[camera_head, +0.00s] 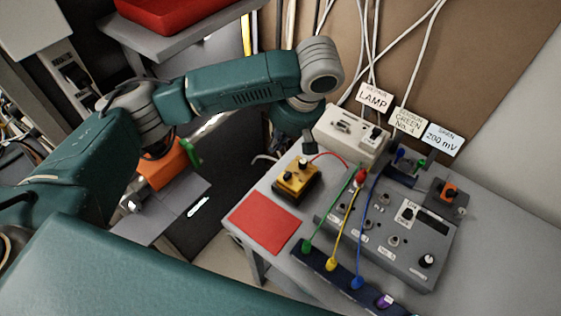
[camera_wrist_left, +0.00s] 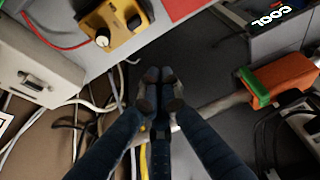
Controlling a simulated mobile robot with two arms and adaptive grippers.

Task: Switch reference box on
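A small yellow box (camera_head: 297,180) with a knob and a red cable stands on the grey table, beside a red mat. No readable label names it as the reference box. In the left wrist view the yellow box (camera_wrist_left: 117,25) is at the top, showing a white-topped knob and a small red part. Its switch state cannot be told. My left gripper (camera_wrist_left: 158,78) has its fingertips together with nothing between them, below the yellow box in that view and apart from it. My right gripper is not in view.
A white box (camera_head: 350,135) under the LAMP label and a grey control panel (camera_head: 395,225) with knobs and coloured cables stand on the table. The red mat (camera_head: 264,222) lies flat. An orange object (camera_head: 163,165) is on the left. White cables hang along the wall.

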